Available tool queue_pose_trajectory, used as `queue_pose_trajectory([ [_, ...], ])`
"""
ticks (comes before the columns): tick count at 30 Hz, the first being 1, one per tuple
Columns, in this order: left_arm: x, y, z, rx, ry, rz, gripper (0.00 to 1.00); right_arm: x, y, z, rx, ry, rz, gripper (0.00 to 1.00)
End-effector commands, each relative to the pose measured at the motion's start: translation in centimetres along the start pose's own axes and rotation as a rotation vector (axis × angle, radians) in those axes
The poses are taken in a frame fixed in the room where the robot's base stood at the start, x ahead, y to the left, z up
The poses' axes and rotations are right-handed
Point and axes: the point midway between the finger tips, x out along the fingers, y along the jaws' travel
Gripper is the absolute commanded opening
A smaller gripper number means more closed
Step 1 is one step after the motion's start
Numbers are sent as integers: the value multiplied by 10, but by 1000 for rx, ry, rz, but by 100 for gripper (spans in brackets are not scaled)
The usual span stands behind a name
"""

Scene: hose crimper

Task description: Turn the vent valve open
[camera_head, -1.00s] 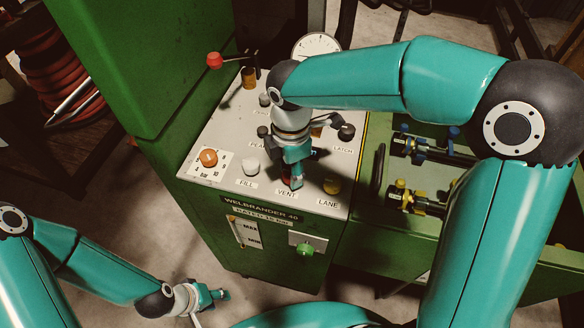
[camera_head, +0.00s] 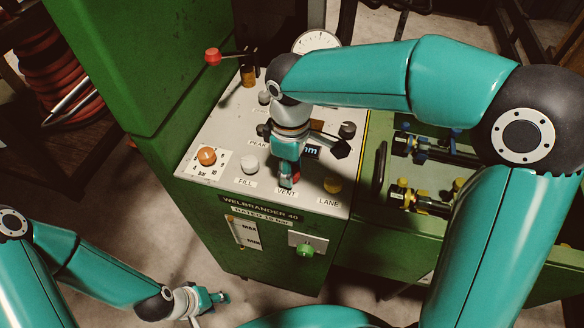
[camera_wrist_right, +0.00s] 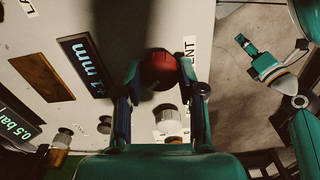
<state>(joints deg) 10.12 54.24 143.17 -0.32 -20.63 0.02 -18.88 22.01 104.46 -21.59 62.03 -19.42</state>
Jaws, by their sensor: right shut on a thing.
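The vent valve is a red knob (camera_wrist_right: 160,70) beside the VENT label on the white control panel (camera_head: 225,120). In the head view only a sliver of its red (camera_head: 296,178) shows behind my right gripper (camera_head: 287,181), which points down at the panel. In the right wrist view the fingers of my right gripper (camera_wrist_right: 160,84) are closed on both sides of the red knob. The exact turn angle of the knob is hard to read. My left gripper (camera_head: 221,297) hangs low at the left, away from the panel; its finger gap is too small to tell.
A green knob (camera_head: 305,250) is on the front.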

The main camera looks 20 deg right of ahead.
Motion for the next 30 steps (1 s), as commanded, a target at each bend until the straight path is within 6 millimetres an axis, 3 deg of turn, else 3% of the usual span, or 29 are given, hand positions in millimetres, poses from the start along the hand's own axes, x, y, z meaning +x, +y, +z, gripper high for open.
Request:
queue_pose_trajectory([
  [18, 12, -4, 0, 0, 0, 0, 40, 0, 0, 0, 540, 3, -1, 4],
  [30, 14, -5, 0, 0, 0, 0, 40, -1, 0, 0, 687, 3, -1, 4],
])
